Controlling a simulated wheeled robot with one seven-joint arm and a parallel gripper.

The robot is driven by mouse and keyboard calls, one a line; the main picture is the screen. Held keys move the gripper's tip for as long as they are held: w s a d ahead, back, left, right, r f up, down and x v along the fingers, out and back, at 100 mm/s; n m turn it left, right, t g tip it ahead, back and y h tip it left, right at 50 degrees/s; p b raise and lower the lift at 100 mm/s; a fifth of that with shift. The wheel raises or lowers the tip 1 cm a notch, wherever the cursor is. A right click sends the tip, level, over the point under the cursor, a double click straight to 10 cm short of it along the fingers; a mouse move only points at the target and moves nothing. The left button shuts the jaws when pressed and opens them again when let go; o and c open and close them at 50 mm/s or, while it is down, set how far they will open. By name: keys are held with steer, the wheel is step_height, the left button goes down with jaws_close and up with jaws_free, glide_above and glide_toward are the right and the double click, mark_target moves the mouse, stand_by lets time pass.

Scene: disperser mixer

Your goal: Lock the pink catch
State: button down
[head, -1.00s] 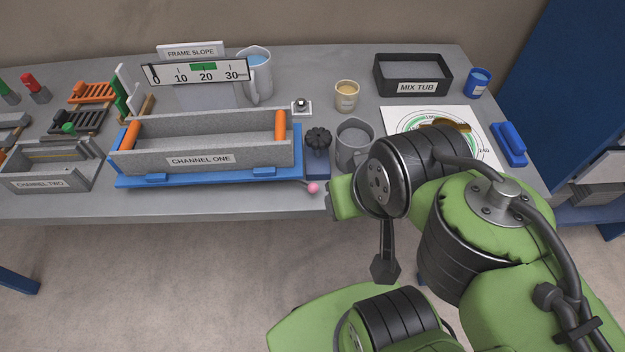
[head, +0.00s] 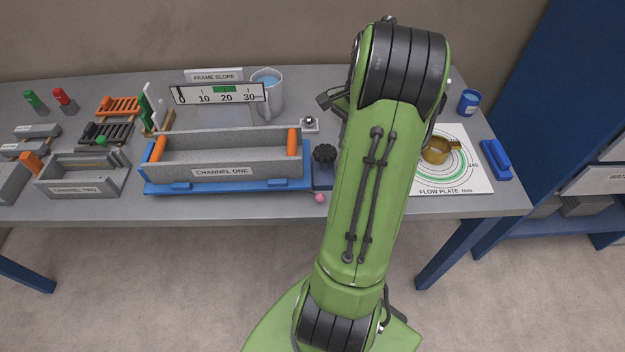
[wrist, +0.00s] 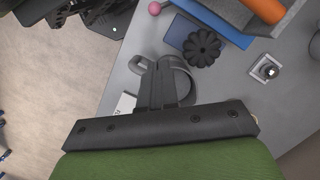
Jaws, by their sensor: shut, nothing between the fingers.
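The pink catch shows as a small pink ball (head: 320,197) on a thin lever at the front right corner of the blue frame (head: 227,186) under the CHANNEL ONE trough. In the wrist view the pink ball (wrist: 154,8) is at the top edge. My gripper (wrist: 161,66) is shut and empty, over a grey mug (wrist: 186,84), apart from the catch. In the head view my arm hides most of the gripper. The lever's far end is too small to read.
A black lobed knob (wrist: 203,48) on a blue block stands between my gripper and the trough. A small pad with a metal knob (wrist: 266,69) lies behind it. The flow plate (head: 470,175) with a brass cup is right of my arm. The floor in front of the table is clear.

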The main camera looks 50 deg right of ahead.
steer(key=b, duration=0.3)
glide_toward(315, 195)
steer(key=d+f, duration=0.1)
steer(key=s+d+f, duration=0.1)
steer(key=f, duration=0.1)
steer(key=s+d+f, duration=0.1)
steer(key=shift+d+f, duration=0.25)
steer(key=shift+w+a+f+b, duration=0.1)
steer(key=shift+a+f+b, duration=0.15)
steer(key=shift+a, duration=0.25)
steer(key=shift+w+a+f+b, duration=0.1)
steer(key=shift+a+f, duration=0.25)
steer(key=shift+a, duration=0.2)
steer(key=shift+a+f, duration=0.15)
steer(key=shift+a, duration=0.25)
